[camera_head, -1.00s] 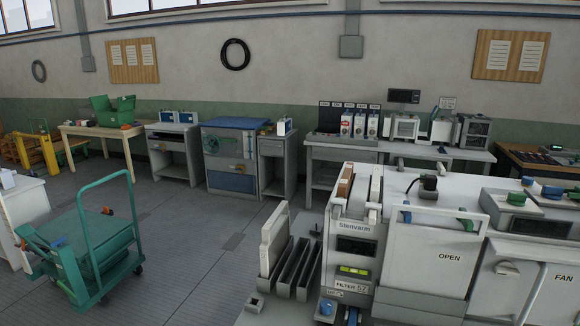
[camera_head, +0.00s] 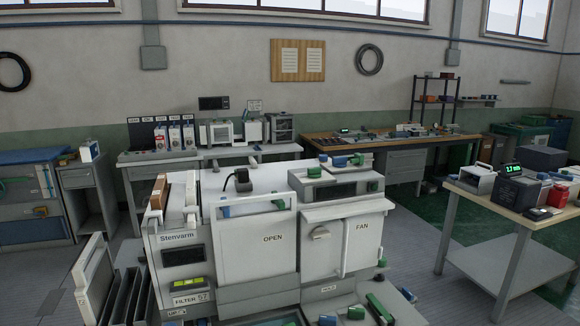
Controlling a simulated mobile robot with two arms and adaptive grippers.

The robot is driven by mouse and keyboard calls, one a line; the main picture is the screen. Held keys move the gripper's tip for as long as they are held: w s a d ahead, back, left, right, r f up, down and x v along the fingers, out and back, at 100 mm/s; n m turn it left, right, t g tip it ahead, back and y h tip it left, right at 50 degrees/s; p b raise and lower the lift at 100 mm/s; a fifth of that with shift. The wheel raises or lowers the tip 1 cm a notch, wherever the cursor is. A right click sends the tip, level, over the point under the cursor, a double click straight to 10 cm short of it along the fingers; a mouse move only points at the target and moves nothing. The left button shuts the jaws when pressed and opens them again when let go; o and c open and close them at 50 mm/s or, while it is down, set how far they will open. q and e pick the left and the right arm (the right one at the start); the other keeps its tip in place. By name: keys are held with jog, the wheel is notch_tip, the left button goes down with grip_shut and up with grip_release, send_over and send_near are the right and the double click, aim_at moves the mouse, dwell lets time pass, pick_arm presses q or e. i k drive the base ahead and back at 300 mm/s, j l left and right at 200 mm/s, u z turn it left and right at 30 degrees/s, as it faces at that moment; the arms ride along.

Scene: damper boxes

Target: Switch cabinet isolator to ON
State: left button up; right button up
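No part labelled as an isolator can be read. A white machine marked Stenvarm (camera_head: 178,272) stands in front, with an OPEN panel (camera_head: 255,258) and a FAN panel (camera_head: 345,240) with a pale handle. I cannot tell which thing is the cabinet isolator. Neither of my grippers shows in the view.
A right-hand table (camera_head: 480,203) holds a meter with a green display (camera_head: 511,170) and several boxes. A wooden-topped workbench (camera_head: 350,148) stands at the back. Dark slotted racks (camera_head: 122,296) sit at the machine's left. Open floor (camera_head: 425,225) lies between machine and right-hand table.

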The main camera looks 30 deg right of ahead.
aim_at(340, 162)
jog(key=z, duration=1.3)
jog(key=i+l+u, duration=0.35)
jog(key=i+l, duration=0.15)
jog(key=l, duration=0.1)
